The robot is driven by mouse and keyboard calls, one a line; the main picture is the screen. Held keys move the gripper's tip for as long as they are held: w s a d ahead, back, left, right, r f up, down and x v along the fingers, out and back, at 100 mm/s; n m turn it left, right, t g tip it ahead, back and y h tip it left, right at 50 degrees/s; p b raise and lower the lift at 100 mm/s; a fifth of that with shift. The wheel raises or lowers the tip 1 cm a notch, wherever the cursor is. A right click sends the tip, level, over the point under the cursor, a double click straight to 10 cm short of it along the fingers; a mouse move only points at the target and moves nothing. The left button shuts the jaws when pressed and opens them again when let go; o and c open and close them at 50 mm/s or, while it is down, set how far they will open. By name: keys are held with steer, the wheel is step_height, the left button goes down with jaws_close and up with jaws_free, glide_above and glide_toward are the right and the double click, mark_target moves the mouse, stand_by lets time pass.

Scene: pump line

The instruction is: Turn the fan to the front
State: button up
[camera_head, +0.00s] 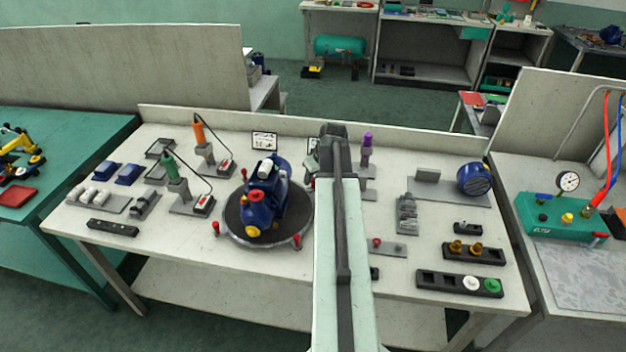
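A blue pump unit (262,204) sits on a round dark turntable (233,222) left of the middle of the bench. Its near end shows a red cap on top and a yellow part low down; a white part shows at its upper far end. I cannot make out a fan on this unit from here. Several red knobs stand around the turntable's rim. A blue round part with a ribbed face (475,179) lies on a grey plate at the right back of the bench. My arm rises through the middle of the picture, right of the turntable; my gripper does not show.
A green-handled tool (170,166) and an orange-handled tool (200,133) stand in holders left of the turntable. A purple-topped tool (367,145) stands behind my arm. Trays (430,281) with small parts lie at the right front. A low wall edges the back.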

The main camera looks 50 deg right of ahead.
jaws_close()
stand_by(1.2)
